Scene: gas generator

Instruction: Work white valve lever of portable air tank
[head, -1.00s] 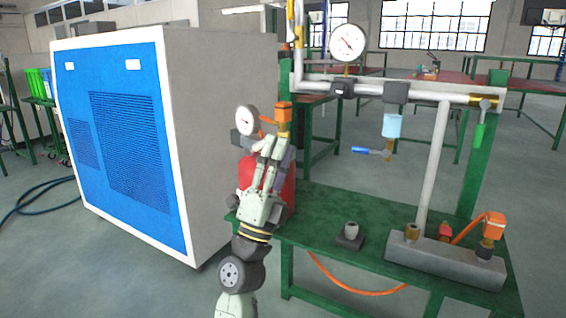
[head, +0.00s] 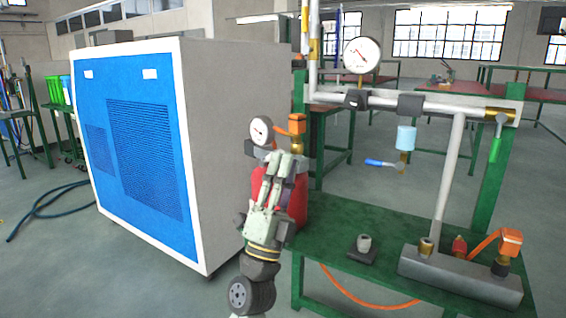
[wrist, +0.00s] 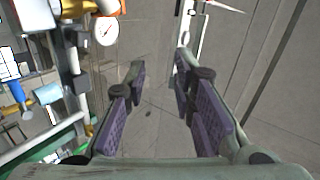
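The portable air tank (head: 296,203) is red and stands at the left end of the green table, partly hidden behind my gripper. A round white gauge (head: 261,131) and an orange fitting (head: 296,124) sit on its top. I cannot make out the white valve lever for certain in the head view; my gripper may cover it. My gripper (head: 287,160) is in front of the tank's upper part, below the orange fitting. In the wrist view my gripper (wrist: 160,65) is open, with its purple pads well apart and nothing between them. Contact with the tank cannot be told.
A large blue-and-grey cabinet (head: 140,140) stands to the left. The green table (head: 380,230) carries a grey manifold block (head: 455,275) and a small fitting (head: 362,248). Above it run a pipe (head: 420,104), a larger gauge (head: 362,55) and a blue-handled valve (head: 380,163).

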